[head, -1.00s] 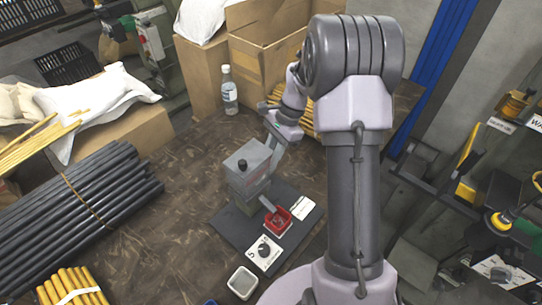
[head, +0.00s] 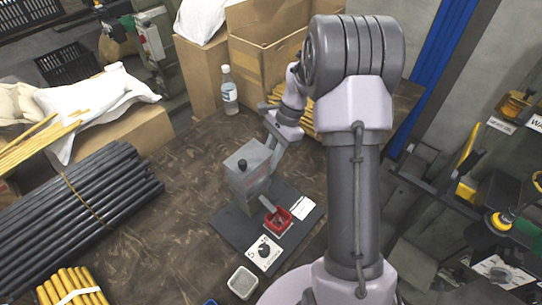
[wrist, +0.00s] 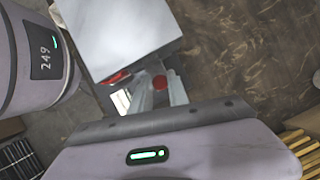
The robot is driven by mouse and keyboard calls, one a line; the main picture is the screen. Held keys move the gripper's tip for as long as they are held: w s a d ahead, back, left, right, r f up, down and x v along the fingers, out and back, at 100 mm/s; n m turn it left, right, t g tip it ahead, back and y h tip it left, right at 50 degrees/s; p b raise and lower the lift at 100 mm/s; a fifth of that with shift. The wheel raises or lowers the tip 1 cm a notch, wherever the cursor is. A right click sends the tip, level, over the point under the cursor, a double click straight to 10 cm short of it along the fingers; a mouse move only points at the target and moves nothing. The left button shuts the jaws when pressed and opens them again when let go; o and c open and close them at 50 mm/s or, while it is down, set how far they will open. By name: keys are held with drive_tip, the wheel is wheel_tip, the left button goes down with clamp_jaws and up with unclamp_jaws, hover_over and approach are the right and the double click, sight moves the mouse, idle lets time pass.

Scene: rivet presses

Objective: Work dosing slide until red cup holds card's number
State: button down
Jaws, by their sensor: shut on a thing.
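The cup's contents are too small to count. A white card (head: 303,208) lies right of the cup; its number is not readable. My gripper (wrist: 158,94) is at the back right side of the device, its fingers shut on a small red knob (wrist: 160,82), seemingly the slide's. In the wrist view the grey box (wrist: 120,35) hides part of the slide.
A white panel with a black dial (head: 264,251) lies in front of the cup. A pale square container (head: 242,282) stands nearer. A bottle (head: 229,92) and cardboard boxes (head: 270,57) are behind. Black rods (head: 75,205) lie left, with bare table between.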

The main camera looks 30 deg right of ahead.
drive_tip(key=d+p, duration=0.1)
drive_tip(key=w+d, duration=0.1)
drive_tip(key=d+p, duration=0.1)
drive_tip(key=shift+w+d+p, duration=0.3)
drive_tip(key=shift+p, duration=0.05)
drive_tip(key=c, duration=1.3)
unclamp_jaws()
drive_tip(key=shift+d, duration=0.1)
drive_tip(key=shift+o, duration=0.2)
drive_tip(key=shift+r, duration=0.1)
drive_tip(key=s+p+v, duration=0.1)
drive_tip(key=p+v, duration=0.6)
drive_tip(key=v, duration=1)
drive_tip(key=shift+w, duration=0.45)
drive_tip(key=shift+r, duration=0.1)
drive_tip(key=shift+c, duration=0.2)
